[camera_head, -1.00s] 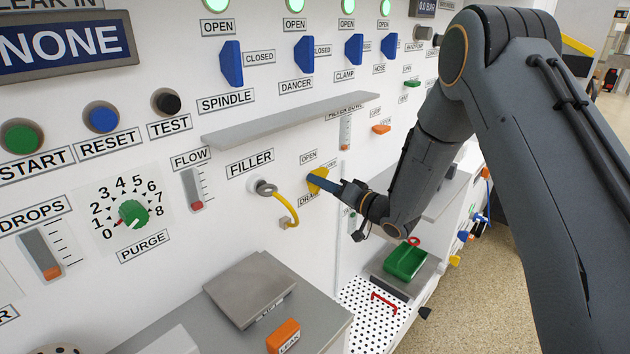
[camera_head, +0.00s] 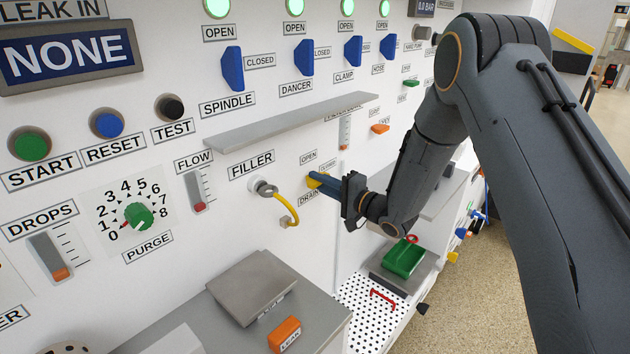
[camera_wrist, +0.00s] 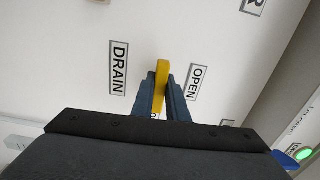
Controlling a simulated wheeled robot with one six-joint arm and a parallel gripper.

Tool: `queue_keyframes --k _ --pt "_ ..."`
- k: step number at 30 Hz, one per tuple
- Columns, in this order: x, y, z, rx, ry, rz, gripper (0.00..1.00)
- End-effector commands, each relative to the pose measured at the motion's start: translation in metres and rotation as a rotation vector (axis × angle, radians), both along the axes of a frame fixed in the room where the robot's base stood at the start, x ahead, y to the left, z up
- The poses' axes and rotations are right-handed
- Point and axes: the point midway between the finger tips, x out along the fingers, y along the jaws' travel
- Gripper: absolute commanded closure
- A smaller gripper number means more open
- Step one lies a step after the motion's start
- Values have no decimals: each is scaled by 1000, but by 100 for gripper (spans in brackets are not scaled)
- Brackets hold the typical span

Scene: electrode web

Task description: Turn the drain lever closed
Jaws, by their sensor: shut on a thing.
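The yellow drain lever (camera_head: 313,182) is on the white panel, between the OPEN label (camera_head: 308,158) and the DRAIN label (camera_head: 308,197) in the head view. In the wrist view the lever (camera_wrist: 162,74) stands between my two blue fingers, with the DRAIN label (camera_wrist: 118,68) to its left and the OPEN label (camera_wrist: 197,82) to its right. My gripper (camera_head: 318,183) is shut on the lever; it also shows in the wrist view (camera_wrist: 161,92). The fingers hide part of the lever in the head view.
A grey shelf (camera_head: 290,116) juts out above the lever. A yellow hose (camera_head: 291,203) hangs from the FILLER port at left. Blue levers (camera_head: 303,57) line the panel above.

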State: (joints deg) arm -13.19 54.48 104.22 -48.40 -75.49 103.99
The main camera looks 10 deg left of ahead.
Motion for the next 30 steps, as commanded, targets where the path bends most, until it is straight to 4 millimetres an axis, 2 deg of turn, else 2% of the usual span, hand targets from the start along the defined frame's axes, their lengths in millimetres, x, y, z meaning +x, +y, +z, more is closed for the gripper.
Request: queue_keyframes --k 19,20,22,30 --pt "3 -4 -1 23 43 -10 100" --pt "3 -4 -1 23 43 -10 82" --pt "2 -3 -1 23 42 -8 70" --pt "0 1 0 23 41 0 68"
